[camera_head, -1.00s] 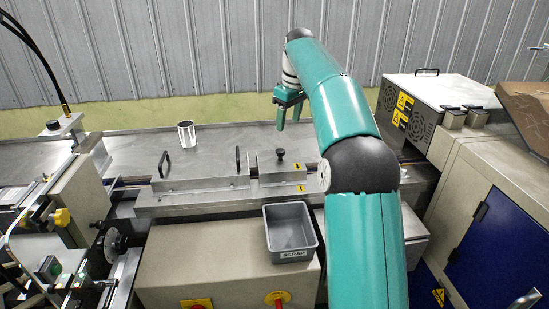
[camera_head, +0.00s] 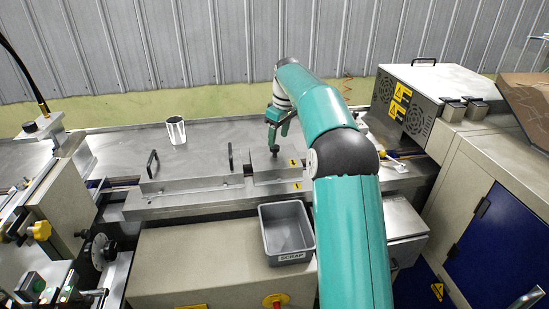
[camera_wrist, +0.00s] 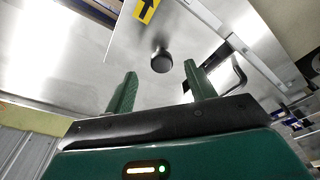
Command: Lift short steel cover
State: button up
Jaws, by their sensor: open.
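The short steel cover (camera_head: 285,174) is a low metal block with a black knob on top and a yellow label, set on the machine bed beside a longer cover. My gripper (camera_head: 274,140) is open and points down over its knob, the fingertips around or just above knob height. In the wrist view, the knob (camera_wrist: 161,62) shows in the gap between my two green fingers, slightly beyond their tips. The fingers do not visibly touch it. The head view partly hides the knob behind my gripper.
The long cover (camera_head: 190,180) with two black handles lies directly left of the short cover. A grey scrap bin (camera_head: 286,231) stands in front. A boxy machine housing (camera_head: 432,90) rises at the right.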

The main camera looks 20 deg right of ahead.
aim_at(275, 147)
jog(key=shift+w+a+f, duration=0.15)
jog(key=shift+f, duration=0.8)
jog(key=shift+w+a+f, duration=0.15)
jog(key=shift+w+f, duration=0.05)
jog(key=shift+f, duration=0.7)
jog(key=shift+w+a+f, duration=0.15)
jog(key=shift+f, duration=0.8)
jog(key=shift+r, duration=0.1)
grip_shut()
